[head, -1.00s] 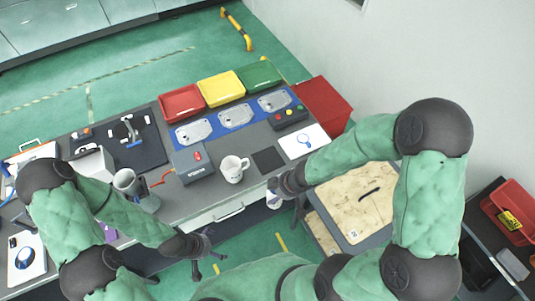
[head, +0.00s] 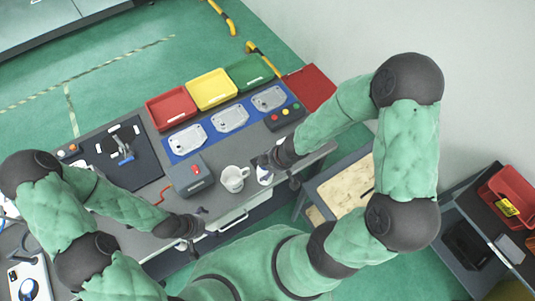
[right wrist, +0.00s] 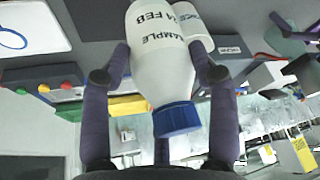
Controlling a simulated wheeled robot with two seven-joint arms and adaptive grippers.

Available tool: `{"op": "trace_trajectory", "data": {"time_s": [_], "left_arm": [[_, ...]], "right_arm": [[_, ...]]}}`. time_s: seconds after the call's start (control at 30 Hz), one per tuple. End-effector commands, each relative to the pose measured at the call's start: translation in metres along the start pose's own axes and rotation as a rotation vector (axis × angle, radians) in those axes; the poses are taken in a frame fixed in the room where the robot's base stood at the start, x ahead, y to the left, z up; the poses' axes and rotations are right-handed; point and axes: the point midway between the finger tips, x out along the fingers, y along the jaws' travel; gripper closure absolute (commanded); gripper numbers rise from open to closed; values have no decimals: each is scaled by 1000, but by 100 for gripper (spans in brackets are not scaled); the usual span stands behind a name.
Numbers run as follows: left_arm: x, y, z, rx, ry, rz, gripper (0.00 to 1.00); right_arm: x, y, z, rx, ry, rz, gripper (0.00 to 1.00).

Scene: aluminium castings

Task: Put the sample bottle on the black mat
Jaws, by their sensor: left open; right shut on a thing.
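The sample bottle (right wrist: 165,70) is white with dark lettering and a blue cap. My right gripper (head: 268,165) is shut on it, with a finger on each side of its body in the right wrist view. In the head view the bottle (head: 264,175) is upright beside the white mug, at the bench's front part. The black mat (right wrist: 95,18) shows as a dark patch by the bottle's base in the right wrist view; in the head view my right gripper and the bottle largely hide it. I cannot tell whether the base touches it. My left gripper (head: 199,222) is open and empty near the bench's front edge.
The mug (head: 234,178) stands close to the bottle's left. A grey box (head: 190,176) with a red button is further left. A button box (head: 284,117) and a blue mat with castings (head: 230,119) lie behind. Red, yellow and green trays line the back.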

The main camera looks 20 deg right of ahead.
Motion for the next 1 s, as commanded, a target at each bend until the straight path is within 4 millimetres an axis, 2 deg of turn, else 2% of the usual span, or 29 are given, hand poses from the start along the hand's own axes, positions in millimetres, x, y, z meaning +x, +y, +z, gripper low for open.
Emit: {"op": "trace_trajectory", "data": {"time_s": [0.2, 0.5, 0.7, 0.8, 1.0], "left_arm": [[-10, 4, 1, 0, -1, 0, 0], [-24, 9, 1, 0, 0, 0, 0], [-25, 9, 1, 0, 0, 0, 0], [-26, 9, 1, 0, 0, 0, 0], [-28, 10, 1, 0, 0, 0, 0]], "right_arm": [[15, 32, -2, 2, -1, -1, 84], [34, 68, -5, 1, -1, -1, 84], [65, 92, 1, 1, 0, -1, 84], [78, 101, 4, 2, -1, -2, 84], [89, 112, 5, 0, 0, 1, 84]]}}
